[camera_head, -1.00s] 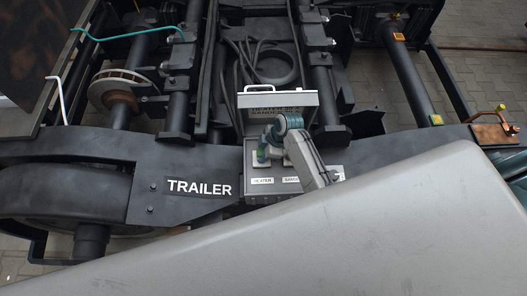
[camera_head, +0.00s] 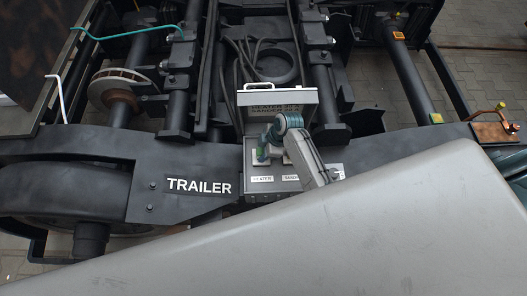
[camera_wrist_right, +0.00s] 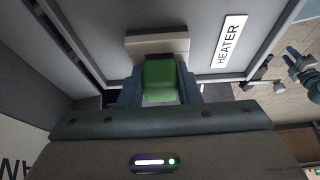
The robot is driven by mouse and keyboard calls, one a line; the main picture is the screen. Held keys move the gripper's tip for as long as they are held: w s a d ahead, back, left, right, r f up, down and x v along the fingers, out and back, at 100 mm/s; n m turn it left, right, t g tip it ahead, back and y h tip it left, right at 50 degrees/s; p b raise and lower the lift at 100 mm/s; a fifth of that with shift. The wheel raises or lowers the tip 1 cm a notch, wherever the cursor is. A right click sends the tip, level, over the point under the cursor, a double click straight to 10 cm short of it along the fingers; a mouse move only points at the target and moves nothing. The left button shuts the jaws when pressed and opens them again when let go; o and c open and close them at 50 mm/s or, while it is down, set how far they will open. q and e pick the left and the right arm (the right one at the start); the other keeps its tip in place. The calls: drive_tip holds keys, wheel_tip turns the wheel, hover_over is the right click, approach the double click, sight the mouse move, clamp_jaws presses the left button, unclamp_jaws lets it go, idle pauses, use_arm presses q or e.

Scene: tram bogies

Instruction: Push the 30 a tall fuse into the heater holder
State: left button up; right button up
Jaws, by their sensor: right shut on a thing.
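A green fuse (camera_wrist_right: 160,80) is between the fingers of my right gripper (camera_wrist_right: 160,96) in the right wrist view. It lines up with a pale holder block (camera_wrist_right: 158,44) beside the HEATER label (camera_wrist_right: 229,41); I cannot tell how deep it sits. In the head view my right gripper (camera_head: 262,151) is over the left part of the open grey fuse box (camera_head: 252,190), above its HEATER label (camera_head: 262,179). The fuse shows there as a small green patch (camera_head: 261,154). The gripper hides most of the holder. My left gripper is not in view.
The box lid (camera_head: 277,98) stands open behind the gripper, with a white handle. A SANDER label (camera_head: 291,178) is right of HEATER. The dark TRAILER beam (camera_head: 199,187) runs to the left. My own large grey body part covers the foreground.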

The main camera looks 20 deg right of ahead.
drive_tip(key=shift+s+f, duration=0.25)
drive_tip(key=shift+f, duration=0.2)
drive_tip(key=shift+s+f, duration=0.2)
drive_tip(key=shift+f, duration=0.05)
drive_tip(key=shift+s+f, duration=0.1)
drive_tip(key=o, duration=0.8)
drive_tip(key=shift+o, duration=1.1)
drive_tip(key=shift+w+f+b, duration=0.15)
drive_tip(key=shift+w+b, duration=0.05)
drive_tip(key=shift+b, duration=0.1)
drive_tip(key=shift+s, duration=0.1)
drive_tip(key=w+b+v, duration=0.1)
drive_tip(key=v, duration=1.1)
drive_tip(key=shift+w+r, duration=0.2)
drive_tip(key=shift+r, duration=0.25)
